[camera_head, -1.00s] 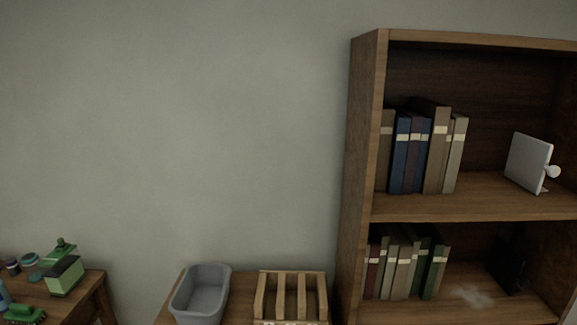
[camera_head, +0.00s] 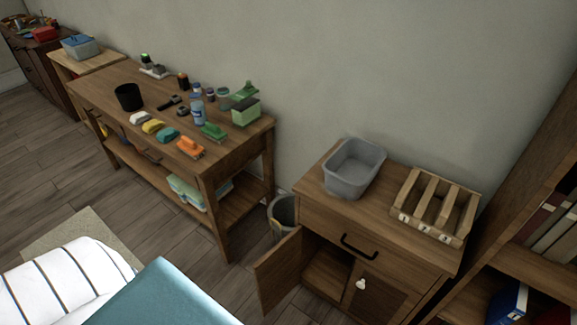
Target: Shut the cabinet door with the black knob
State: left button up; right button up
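A wooden cabinet (camera_head: 312,217) stands against the wall at the right of the head view. Its left door (camera_head: 278,272) stands open, swung outward to the left. Part of the dark inside (camera_head: 328,270) shows beside it. The right door (camera_head: 377,295) looks shut and carries a white knob (camera_head: 361,284). I see no black knob; the outer face of the open door is turned away from me. A drawer with a black bar handle (camera_head: 357,246) sits above the doors. Neither of my grippers is in view.
A grey bin (camera_head: 355,168) and a slotted wooden rack (camera_head: 433,203) stand on the cabinet. A workbench (camera_head: 205,165) with tools and a wastebasket (camera_head: 284,212) lie to its left. A bookshelf (camera_head: 535,262) is close on the right. White striped and teal furnishings (camera_head: 160,295) fill the lower left.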

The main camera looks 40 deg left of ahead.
aim_at(276, 273)
jog(key=j+z, duration=0.15)
jog(key=j, duration=0.3)
jog(key=j+z, duration=0.1)
jog(key=j, duration=0.4)
jog(key=j+z, duration=0.15)
jog(key=j, duration=0.3)
jog(key=k+j+z, duration=0.15)
jog(key=j, duration=0.3)
jog(key=j+z, duration=0.1)
jog(key=j, duration=0.35)
jog(key=k+j+z, duration=0.15)
jog(key=j, duration=0.3)
jog(key=k+j+z, duration=0.1)
jog(key=j, duration=0.3)
jog(key=k+j+z, duration=0.15)
jog(key=j, duration=0.3)
